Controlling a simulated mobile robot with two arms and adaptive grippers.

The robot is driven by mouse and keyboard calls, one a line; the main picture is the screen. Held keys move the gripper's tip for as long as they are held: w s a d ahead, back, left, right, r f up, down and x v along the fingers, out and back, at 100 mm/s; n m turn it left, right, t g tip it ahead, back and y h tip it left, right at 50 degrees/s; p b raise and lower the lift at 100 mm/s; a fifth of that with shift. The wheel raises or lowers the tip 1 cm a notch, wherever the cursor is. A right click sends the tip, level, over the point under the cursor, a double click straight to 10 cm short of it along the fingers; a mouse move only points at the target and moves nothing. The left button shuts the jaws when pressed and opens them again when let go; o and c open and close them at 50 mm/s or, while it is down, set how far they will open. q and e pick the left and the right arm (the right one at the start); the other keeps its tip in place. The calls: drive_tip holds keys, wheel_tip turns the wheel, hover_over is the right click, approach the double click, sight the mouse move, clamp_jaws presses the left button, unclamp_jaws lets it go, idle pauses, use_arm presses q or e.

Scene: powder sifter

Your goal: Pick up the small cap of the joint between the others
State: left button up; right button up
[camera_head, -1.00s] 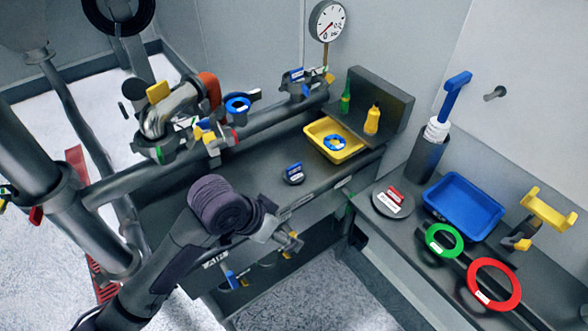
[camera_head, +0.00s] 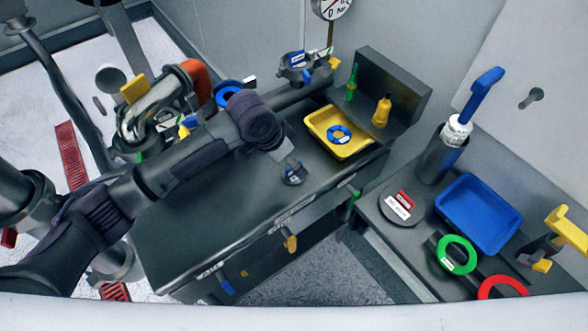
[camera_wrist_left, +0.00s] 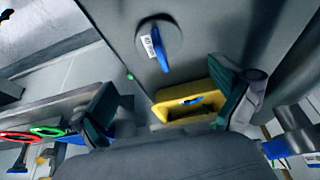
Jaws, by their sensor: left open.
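A small dark round cap with a blue handle (camera_head: 293,175) lies on the dark bench, partly covered by my left arm's end in the head view. In the left wrist view the cap (camera_wrist_left: 158,45) shows whole, with a white label beside its blue handle. My left gripper (camera_wrist_left: 170,95) is open, its two dark fingers wide apart and nothing between them. The cap is beyond the fingertips, apart from them. In the head view the fingers cannot be made out clearly. A larger cap with a red handle (camera_head: 401,207) lies on the right bench. My right gripper is not in view.
A yellow tray (camera_head: 322,122) with a blue ring (camera_head: 339,134) stands behind the cap. Pipes with an orange elbow (camera_head: 196,82) run along the left. A blue tray (camera_head: 478,208), green ring (camera_head: 457,254) and red ring (camera_head: 503,287) are on the right bench.

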sight(293, 173)
use_arm(q)
drive_tip(key=shift+w+d+f, duration=0.1)
drive_tip(key=shift+w+f, duration=0.25)
drive_tip(key=shift+f, duration=0.3)
wheel_tip(293, 173, down, 2)
drive_tip(key=shift+d+f+p, duration=0.1)
drive_tip(key=shift+d+p, duration=0.05)
drive_tip(key=shift+p, duration=0.65)
drive_tip(key=shift+x, duration=1.35)
drive_tip(key=c, duration=1.4)
drive_tip(key=shift+s, duration=0.1)
clamp_jaws()
drive_tip(key=shift+r, duration=0.25)
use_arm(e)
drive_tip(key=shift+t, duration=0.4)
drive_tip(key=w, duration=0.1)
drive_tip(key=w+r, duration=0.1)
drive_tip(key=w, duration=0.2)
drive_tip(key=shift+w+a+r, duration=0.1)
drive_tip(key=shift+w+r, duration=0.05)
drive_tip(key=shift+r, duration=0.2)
